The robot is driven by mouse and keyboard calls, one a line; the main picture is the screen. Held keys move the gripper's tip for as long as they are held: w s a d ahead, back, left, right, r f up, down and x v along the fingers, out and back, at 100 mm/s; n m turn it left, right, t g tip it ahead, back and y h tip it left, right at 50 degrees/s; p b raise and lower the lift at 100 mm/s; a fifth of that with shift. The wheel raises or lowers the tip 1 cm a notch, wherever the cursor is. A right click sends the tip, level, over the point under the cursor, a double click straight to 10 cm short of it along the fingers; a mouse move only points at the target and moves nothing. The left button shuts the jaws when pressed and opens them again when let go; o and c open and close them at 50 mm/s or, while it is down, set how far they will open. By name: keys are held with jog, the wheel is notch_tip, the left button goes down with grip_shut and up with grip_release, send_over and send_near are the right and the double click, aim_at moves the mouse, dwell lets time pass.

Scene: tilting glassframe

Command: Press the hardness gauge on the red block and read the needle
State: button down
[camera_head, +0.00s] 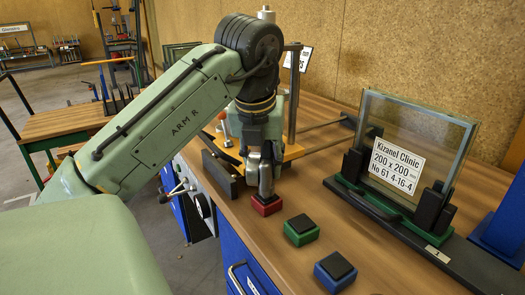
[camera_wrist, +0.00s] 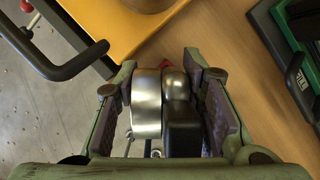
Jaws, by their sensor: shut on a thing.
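The red block (camera_head: 267,207) sits on the wooden bench near its front edge, in a row with a green block (camera_head: 301,230) and a blue block (camera_head: 335,271). My gripper (camera_head: 264,160) points down over the red block and is shut on the hardness gauge (camera_head: 266,182). The gauge's lower end appears to meet the block's top; contact is hard to confirm. In the wrist view the gauge (camera_wrist: 147,103) is a rounded metal body with a dark part between my fingers. A small red patch of the block (camera_wrist: 167,64) shows behind it. The dial and needle are hidden.
A glass pane in a frame (camera_head: 400,185) with a size label stands right of the blocks. A yellow-orange fixture (camera_head: 292,152) with a dark handle stands close behind and left of my gripper. A blue thing (camera_head: 503,222) is at far right. Bare bench lies between blocks and frame.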

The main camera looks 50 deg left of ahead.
jog(key=shift+r+p, duration=3.45)
